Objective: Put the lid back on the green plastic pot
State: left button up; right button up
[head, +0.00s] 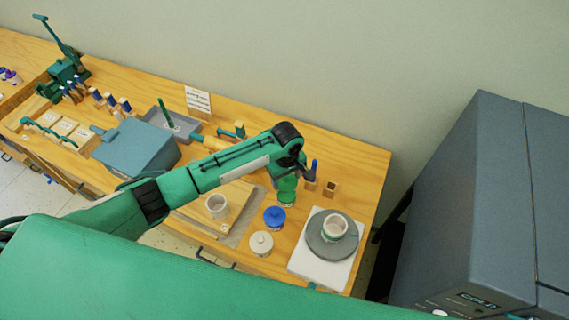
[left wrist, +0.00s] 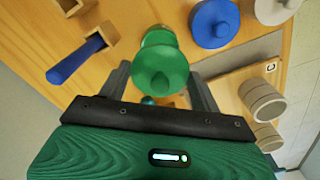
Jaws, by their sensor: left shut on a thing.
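The green plastic pot (head: 287,196) stands on the wooden table, partly hidden by my left arm. My left gripper (head: 297,174) is over it, pointing down. In the left wrist view, the round green lid (left wrist: 160,68) with its knob is between the fingers of my left gripper (left wrist: 160,88), which is shut on it. The green pot (left wrist: 158,36) shows just beyond the lid's edge. Whether the lid touches the pot's rim cannot be told. My right gripper is not in view.
A blue lidded pot (head: 274,217) and a white lidded pot (head: 262,243) stand close by. A grey turntable (head: 316,245) bears a cup. A wooden holder (head: 330,188) stands behind at right. A grey cabinet (head: 455,200) is beyond the table.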

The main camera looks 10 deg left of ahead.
pick_arm(q)
jog(key=shift+d+f, duration=0.15)
jog(key=shift+f, duration=0.2)
jog(key=shift+f+b, duration=0.45)
jog(key=shift+b, duration=0.35)
notch_tip(320, 180, down, 3)
jog(key=b, duration=0.4)
jog(key=shift+f, duration=1)
jog(key=shift+p, duration=0.3)
jog(key=shift+p, duration=0.65)
dwell(0.3)
